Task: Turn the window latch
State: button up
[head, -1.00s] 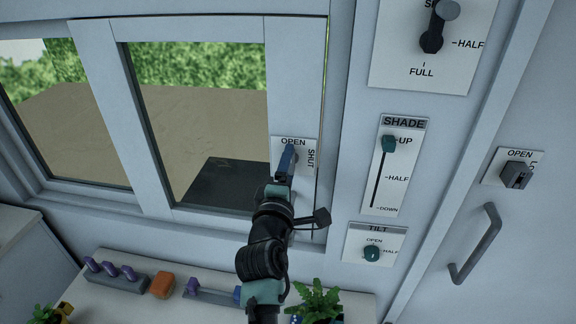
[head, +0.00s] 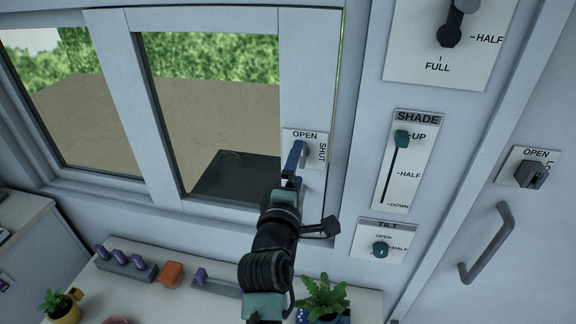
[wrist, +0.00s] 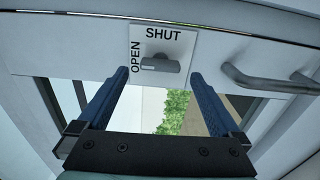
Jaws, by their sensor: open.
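The window latch (wrist: 172,66) is a small grey handle on a white plate (wrist: 183,42) marked OPEN and SHUT. In the wrist view it lies sideways at the top centre, level with OPEN. In the head view the latch plate (head: 319,136) is on the window's right frame, and my gripper hides part of the latch. My gripper (wrist: 159,78) is open with blue fingers, one on each side of the latch in the wrist view. I see no finger touching it. In the head view my gripper (head: 295,160) is in front of the plate.
A grey bar handle (wrist: 270,82) shows right of the latch in the wrist view. In the head view, SHADE (head: 391,180) and TILT (head: 367,252) panels are to the right, with another OPEN plate (head: 512,166) beyond. Below, a counter (head: 140,295) holds a fern (head: 325,293) and an orange block (head: 171,272).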

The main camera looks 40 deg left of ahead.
jog(key=b+v, duration=0.2)
jog(key=v, duration=0.8)
jog(key=shift+w+d, duration=0.1)
